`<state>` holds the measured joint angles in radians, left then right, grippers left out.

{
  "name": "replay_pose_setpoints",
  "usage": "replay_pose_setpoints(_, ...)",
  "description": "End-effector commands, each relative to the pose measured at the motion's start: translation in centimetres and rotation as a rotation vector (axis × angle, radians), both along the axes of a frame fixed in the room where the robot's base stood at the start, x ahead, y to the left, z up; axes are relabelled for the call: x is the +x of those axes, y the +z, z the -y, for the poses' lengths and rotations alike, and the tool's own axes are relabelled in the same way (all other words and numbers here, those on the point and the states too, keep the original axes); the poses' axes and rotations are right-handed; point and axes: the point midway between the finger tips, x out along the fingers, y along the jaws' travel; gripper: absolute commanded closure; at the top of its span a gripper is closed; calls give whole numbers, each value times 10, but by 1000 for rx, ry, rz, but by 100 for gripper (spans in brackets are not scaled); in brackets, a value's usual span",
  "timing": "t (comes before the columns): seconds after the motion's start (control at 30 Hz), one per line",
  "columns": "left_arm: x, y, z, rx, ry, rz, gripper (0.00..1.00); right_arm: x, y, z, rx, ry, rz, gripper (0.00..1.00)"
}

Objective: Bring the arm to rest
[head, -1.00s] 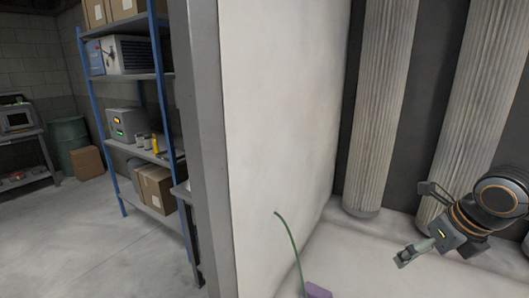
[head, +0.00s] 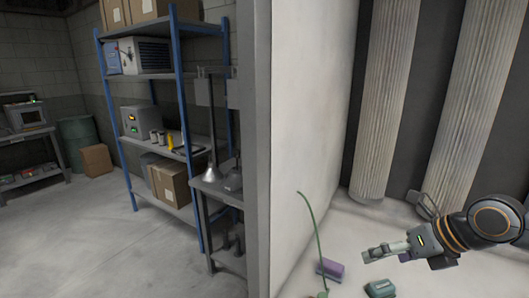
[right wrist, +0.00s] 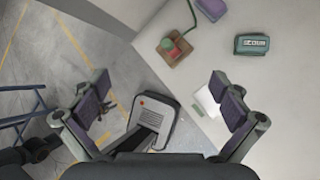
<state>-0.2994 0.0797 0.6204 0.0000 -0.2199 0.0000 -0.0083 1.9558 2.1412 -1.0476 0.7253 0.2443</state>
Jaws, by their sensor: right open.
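My right gripper (head: 385,252) is in the head view at the lower right, above the pale surface inside the enclosure. Its fingers are apart and point left. In the right wrist view the open fingers (right wrist: 160,108) stand wide apart with nothing between their pads. My left gripper is not in view.
Below my right arm are a purple block (head: 331,269), a dark green box (head: 381,289) and a thin green stalk (head: 317,230). A white wall (head: 311,110) and ribbed columns (head: 386,100) border the arm. Left stand a blue-posted shelf (head: 182,120) and clear floor.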

Motion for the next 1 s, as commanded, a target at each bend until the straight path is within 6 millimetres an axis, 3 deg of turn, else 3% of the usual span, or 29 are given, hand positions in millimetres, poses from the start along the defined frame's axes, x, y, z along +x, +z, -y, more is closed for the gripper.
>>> replay_pose_setpoints(0.2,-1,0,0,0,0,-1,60,15,5,-55,409,-68,86,0)
replay_pose_setpoints(0.33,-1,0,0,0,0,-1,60,29,20,-74,731,-197,149,0)
replay_pose_setpoints(0.43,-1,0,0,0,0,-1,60,44,31,-68,1040,-404,196,0)
replay_pose_setpoints(0.53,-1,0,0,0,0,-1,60,57,21,-31,1359,-751,222,0)
replay_pose_setpoints(0.63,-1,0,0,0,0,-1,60,51,-28,17,1580,-1195,197,0)
replay_pose_setpoints(0.73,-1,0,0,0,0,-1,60,19,-102,48,1670,-1668,104,0)
replay_pose_setpoints(0.8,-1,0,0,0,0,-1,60,-10,-147,53,1664,-1938,18,0)
replay_pose_setpoints(0.9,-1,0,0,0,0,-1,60,-51,-196,45,1602,-2237,-112,0)
replay_pose_setpoints(1.0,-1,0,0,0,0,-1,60,-89,-230,28,1515,-2464,-244,0)
